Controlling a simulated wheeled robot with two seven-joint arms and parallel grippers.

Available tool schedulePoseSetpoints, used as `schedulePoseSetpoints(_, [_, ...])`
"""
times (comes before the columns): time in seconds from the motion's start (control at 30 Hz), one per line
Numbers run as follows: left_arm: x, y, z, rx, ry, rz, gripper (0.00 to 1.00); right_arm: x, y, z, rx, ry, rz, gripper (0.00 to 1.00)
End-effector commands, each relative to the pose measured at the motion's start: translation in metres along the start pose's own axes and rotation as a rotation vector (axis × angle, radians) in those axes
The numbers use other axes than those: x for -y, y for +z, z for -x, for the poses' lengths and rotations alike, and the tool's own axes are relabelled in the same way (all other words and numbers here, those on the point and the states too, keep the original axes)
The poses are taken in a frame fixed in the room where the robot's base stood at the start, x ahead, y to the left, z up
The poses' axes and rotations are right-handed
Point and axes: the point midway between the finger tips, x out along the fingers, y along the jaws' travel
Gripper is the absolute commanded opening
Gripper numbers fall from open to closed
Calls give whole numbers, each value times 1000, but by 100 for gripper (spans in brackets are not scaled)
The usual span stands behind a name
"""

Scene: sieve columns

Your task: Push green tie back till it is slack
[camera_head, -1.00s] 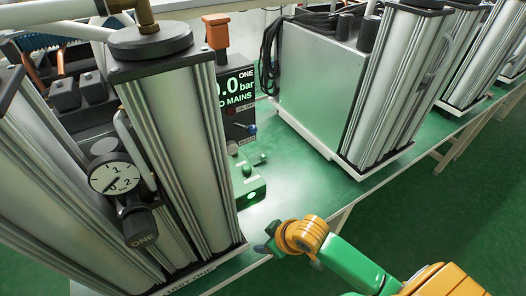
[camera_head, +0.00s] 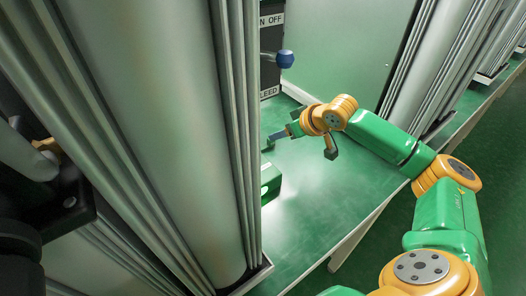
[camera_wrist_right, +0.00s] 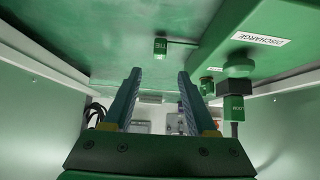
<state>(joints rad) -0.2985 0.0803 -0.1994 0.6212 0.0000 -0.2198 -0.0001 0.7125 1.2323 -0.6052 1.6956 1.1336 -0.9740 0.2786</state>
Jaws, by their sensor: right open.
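A small green block marked TIE (camera_wrist_right: 160,47) shows in the right wrist view, its lettering upside down, just past and between my fingertips. My right gripper (camera_wrist_right: 158,74) is open, with its two blue-grey fingers apart and nothing seen between them. A gap seems to lie between the tips and the block. In the head view the right gripper (camera_head: 277,138) is low over the green bench, beside a green box (camera_head: 271,183). The column hides part of that box, and I cannot make out the tie there.
A large metal column (camera_head: 150,120) stands close on the left. A blue-knobbed lever (camera_head: 285,59) sticks out above the gripper. In the wrist view a DISCHARGE label (camera_wrist_right: 259,38) and a dark green-capped fitting (camera_wrist_right: 236,88) are at right. The bench in front (camera_head: 315,195) is clear.

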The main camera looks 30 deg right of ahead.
Motion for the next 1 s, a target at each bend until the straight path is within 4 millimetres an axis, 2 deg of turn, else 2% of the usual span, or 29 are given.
schedulePoseSetpoints(0.03, [0, 2, -18, 0, 0, 0, 39, -1, 12, -12, -3, 1, -3, 57])
schedulePoseSetpoints(0.17, [0, 2, -16, 1, 0, 0, 39, -1, 9, -21, -6, -1, -8, 57])
schedulePoseSetpoints(0.43, [-1, 4, -18, 4, 1, 0, 39, -1, 8, -70, -5, 0, -6, 57])
schedulePoseSetpoints(0.57, [-1, 4, -18, 5, 1, -1, 39, -1, 8, -79, -3, 2, -3, 57])
schedulePoseSetpoints(0.77, [-1, 4, -18, 4, 1, -1, 39, -1, 8, -80, -3, 2, -2, 57])
schedulePoseSetpoints(0.87, [-1, 4, -18, 4, 1, -1, 39, -1, 8, -80, -3, 2, -2, 36])
schedulePoseSetpoints(1.0, [-1, 4, -18, 4, 1, -1, 39, -1, 8, -79, -3, 2, -2, 0])
